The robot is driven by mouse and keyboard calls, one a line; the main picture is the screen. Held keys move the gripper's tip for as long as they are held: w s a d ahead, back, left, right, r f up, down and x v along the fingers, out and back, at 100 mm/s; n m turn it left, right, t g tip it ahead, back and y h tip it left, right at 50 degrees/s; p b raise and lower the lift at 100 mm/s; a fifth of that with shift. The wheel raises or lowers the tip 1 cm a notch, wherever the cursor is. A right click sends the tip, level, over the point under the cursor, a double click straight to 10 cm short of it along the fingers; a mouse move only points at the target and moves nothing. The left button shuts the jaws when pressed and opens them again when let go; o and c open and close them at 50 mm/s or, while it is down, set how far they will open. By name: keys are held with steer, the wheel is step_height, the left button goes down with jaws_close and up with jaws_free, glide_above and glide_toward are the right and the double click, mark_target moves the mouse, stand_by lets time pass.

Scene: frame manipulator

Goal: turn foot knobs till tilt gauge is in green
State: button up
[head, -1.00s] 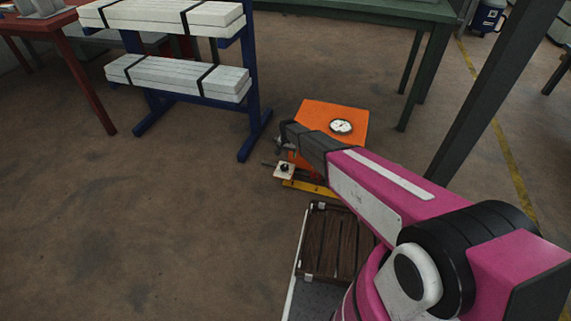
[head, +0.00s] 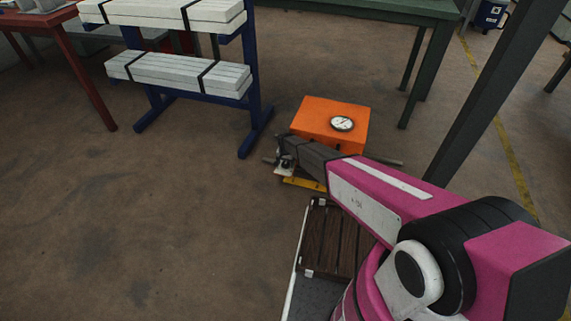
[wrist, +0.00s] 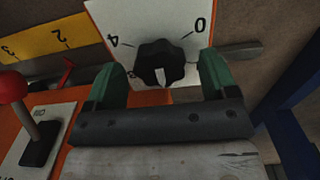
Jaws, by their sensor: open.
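An orange box (head: 322,112) stands on the floor with a round white dial gauge (head: 342,124) on its top. The gauge is too small to read. In the wrist view a black lobed knob (wrist: 160,64) with a white pointer sits on a white plate (wrist: 135,18) marked 4 and 0. The pointer aims toward the picture's bottom. My gripper (wrist: 165,75) has its green fingers open, one on each side of the knob. I cannot tell whether they touch it. In the head view my gripper (head: 285,158) is at the box's near left corner, where my arm hides part of the box.
A yellow numbered strip (wrist: 40,40) and a red-balled lever (wrist: 14,88) on a marked plate are at the wrist view's left. A blue rack with white planks (head: 180,75) stands behind left. A green table (head: 370,12) is behind. The left floor is clear.

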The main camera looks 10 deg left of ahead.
steer(key=shift+f, duration=0.15)
steer(key=c, duration=0.9)
steer(key=shift+n, duration=0.4)
steer(key=n, duration=1.1)
steer(key=o, duration=0.9)
